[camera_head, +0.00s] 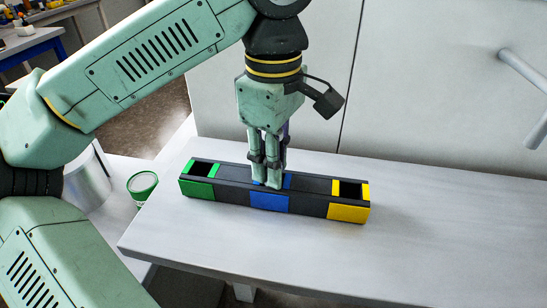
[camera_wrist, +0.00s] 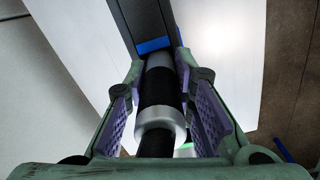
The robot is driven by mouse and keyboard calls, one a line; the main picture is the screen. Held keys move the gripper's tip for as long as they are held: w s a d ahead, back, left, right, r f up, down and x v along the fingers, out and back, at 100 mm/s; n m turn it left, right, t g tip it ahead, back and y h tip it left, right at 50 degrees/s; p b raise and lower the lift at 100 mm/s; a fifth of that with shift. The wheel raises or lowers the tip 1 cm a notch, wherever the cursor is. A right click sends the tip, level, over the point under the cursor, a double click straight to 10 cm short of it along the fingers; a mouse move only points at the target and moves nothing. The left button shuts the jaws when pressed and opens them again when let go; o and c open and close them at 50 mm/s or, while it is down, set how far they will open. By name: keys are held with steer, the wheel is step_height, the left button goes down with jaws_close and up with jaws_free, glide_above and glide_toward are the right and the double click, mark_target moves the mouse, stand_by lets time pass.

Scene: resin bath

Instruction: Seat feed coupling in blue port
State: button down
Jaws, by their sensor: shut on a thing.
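The long dark port block (camera_head: 313,203) lies on the bench with a green, a blue and a yellow section. The blue port (camera_head: 270,201) is in the middle, and its opening is mostly hidden by my fingers. My gripper (camera_head: 267,184) points straight down over it, fingertips at the block's top. In the wrist view it is shut on the feed coupling (camera_wrist: 160,88), a black cylinder with silver-grey bands between the purple pads. The coupling's far end is close to the blue edge (camera_wrist: 153,45). I cannot tell whether it has entered the port.
The green port (camera_head: 202,169) and yellow port (camera_head: 350,190) show dark openings. A green-rimmed cup (camera_head: 142,184) stands left of the block, beside the pale bench (camera_head: 440,225). The bench is clear to the right. A grey wall panel stands behind.

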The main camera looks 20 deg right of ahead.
steer(key=shift+f, duration=0.1)
steer(key=c, duration=1.4)
jaws_free()
steer(key=shift+o, duration=0.2)
step_height(320, 180, up, 12)
steer(key=shift+r+p, duration=0.15)
steer(key=shift+p, duration=0.75)
